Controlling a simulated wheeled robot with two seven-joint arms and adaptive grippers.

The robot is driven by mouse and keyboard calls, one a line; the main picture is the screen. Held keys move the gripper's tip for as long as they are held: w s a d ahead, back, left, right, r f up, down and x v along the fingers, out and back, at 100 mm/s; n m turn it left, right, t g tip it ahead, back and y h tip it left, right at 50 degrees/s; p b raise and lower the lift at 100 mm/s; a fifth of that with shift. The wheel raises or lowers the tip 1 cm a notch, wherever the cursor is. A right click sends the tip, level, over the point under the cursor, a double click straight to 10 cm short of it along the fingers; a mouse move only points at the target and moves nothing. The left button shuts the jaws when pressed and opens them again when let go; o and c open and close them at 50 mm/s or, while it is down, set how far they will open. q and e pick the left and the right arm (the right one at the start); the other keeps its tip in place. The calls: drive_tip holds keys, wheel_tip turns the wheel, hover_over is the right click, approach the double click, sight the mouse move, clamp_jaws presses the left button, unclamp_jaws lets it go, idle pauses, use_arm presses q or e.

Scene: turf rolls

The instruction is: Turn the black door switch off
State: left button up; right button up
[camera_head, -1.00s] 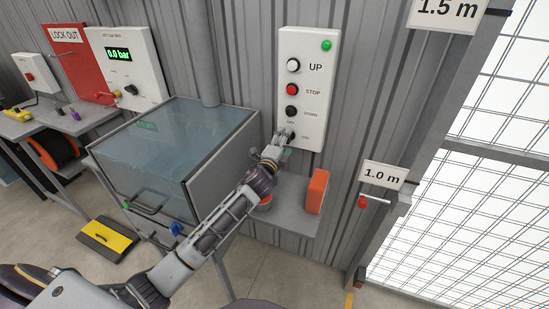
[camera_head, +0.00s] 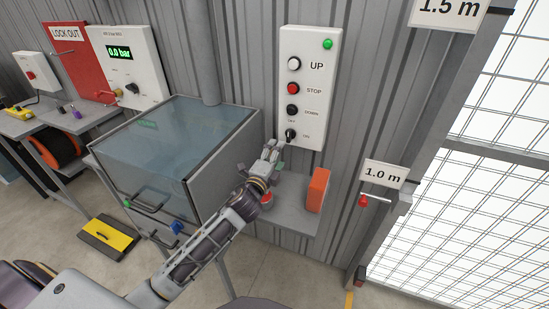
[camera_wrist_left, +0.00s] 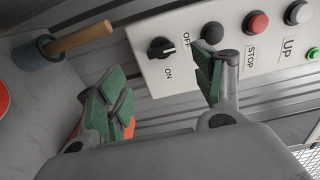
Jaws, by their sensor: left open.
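The black door switch (camera_head: 290,134) is a rotary knob at the bottom of the white control box (camera_head: 309,60). In the left wrist view the knob (camera_wrist_left: 160,48) has its white mark on the side towards the OFF label (camera_wrist_left: 187,39); the ON label (camera_wrist_left: 169,73) lies beside it. My left gripper (camera_head: 270,149) is just below and left of the switch, apart from it. Its green-padded fingers (camera_wrist_left: 160,100) are spread and empty. My right gripper is not in view.
Above the switch are the DOWN, STOP (camera_head: 293,89) and UP buttons and a green lamp (camera_head: 327,44). Below, a grey shelf (camera_head: 288,213) holds an orange block (camera_head: 318,191). A glass-topped cabinet (camera_head: 165,145) stands left of my gripper. A mallet (camera_wrist_left: 70,42) shows in the wrist view.

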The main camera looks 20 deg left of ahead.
use_arm(q)
drive_tip(key=shift+s, duration=0.5)
drive_tip(key=shift+a+f, duration=0.1)
